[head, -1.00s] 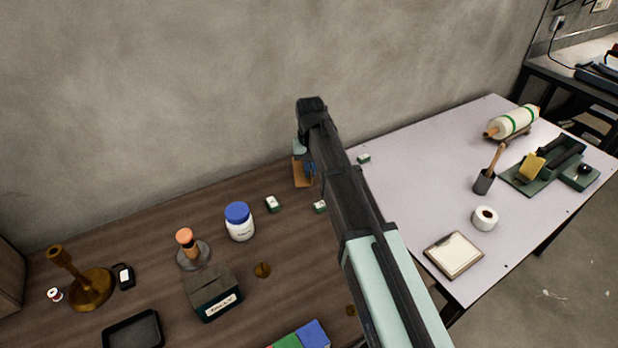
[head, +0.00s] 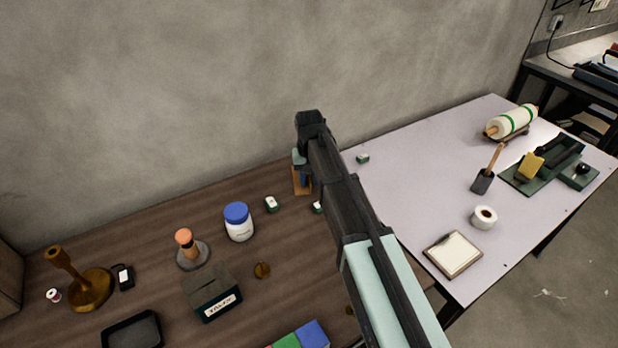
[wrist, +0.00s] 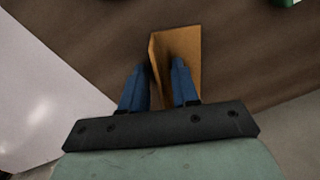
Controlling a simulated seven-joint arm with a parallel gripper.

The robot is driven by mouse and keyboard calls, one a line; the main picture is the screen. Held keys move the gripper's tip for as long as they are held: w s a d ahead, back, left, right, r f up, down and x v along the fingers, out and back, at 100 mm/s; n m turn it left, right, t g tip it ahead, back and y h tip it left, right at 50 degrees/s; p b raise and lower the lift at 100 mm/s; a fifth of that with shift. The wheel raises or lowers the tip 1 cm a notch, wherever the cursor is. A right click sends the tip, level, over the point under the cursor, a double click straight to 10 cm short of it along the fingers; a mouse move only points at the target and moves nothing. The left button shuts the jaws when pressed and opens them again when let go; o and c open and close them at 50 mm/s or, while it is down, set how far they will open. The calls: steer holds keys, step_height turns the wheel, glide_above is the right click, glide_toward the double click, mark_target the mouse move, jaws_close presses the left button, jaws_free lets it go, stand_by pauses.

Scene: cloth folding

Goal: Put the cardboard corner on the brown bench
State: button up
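The cardboard corner (head: 301,186) is a small orange-brown folded piece. In the head view it shows below my gripper, over the far right end of the brown bench (head: 160,245). The gripper body hides its upper part. In the wrist view the cardboard corner (wrist: 182,45) stands between and beyond the two blue fingers. My gripper (wrist: 160,78) is shut on its left flange, with one finger on each side. I cannot tell whether its lower edge touches the bench.
A white table (head: 400,180) adjoins on the right. Small green-and-white blocks (head: 271,204) and a blue-lidded jar (head: 239,222) stand left of the gripper. A dark box (head: 213,292) is nearer. The wall (head: 200,90) rises behind the bench.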

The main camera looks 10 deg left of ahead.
steer(key=shift+o, duration=0.2)
steer(key=shift+r, duration=0.15)
step_height(320, 180, up, 12)
stand_by(0.5)
steer(key=shift+d, duration=0.1)
stand_by(0.4)
